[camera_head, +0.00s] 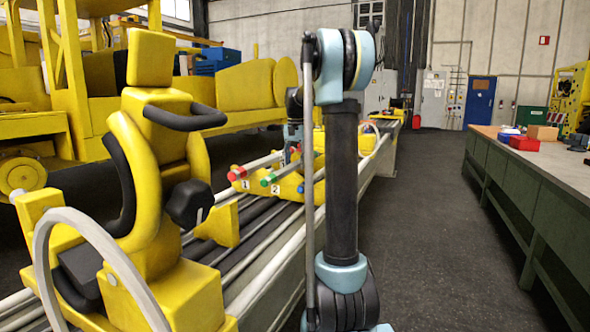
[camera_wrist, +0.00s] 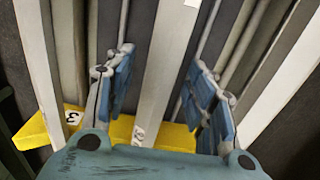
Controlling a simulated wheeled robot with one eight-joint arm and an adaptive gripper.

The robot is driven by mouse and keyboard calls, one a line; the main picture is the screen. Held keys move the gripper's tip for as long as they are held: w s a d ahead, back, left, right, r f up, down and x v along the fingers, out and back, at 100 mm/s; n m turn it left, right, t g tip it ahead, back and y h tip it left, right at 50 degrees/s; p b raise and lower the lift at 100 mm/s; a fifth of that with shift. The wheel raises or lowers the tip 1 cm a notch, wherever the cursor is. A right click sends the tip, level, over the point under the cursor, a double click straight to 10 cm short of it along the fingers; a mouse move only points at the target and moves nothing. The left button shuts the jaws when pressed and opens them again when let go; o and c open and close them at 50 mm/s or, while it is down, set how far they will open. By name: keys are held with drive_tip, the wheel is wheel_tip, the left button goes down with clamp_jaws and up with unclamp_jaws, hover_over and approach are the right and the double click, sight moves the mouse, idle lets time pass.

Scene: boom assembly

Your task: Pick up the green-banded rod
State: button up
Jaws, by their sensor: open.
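The green-banded rod (camera_head: 268,181) rests on a yellow holder beside the number 2, its banded end toward me. My gripper (camera_head: 292,140) is above the rods, farther back than the green band and partly behind my own arm. In the wrist view my gripper (camera_wrist: 161,65) is open, its two blue-padded fingers apart. A pale grey bar runs lengthwise between them, below; I cannot tell if it is the rod. The green band does not show in the wrist view. The yellow holder (camera_wrist: 118,128) lies under the palm there, with a 3 and a partly hidden number.
A red-banded rod (camera_head: 237,173) lies left of the green one, by the number 1. A blue-banded rod (camera_head: 302,188) lies to the right, close to my arm. A yellow machine (camera_head: 150,190) stands at left. A long bench (camera_head: 545,165) is at right, with clear floor between.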

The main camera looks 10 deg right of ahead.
drive_tip(key=shift+c, duration=0.2)
clamp_jaws()
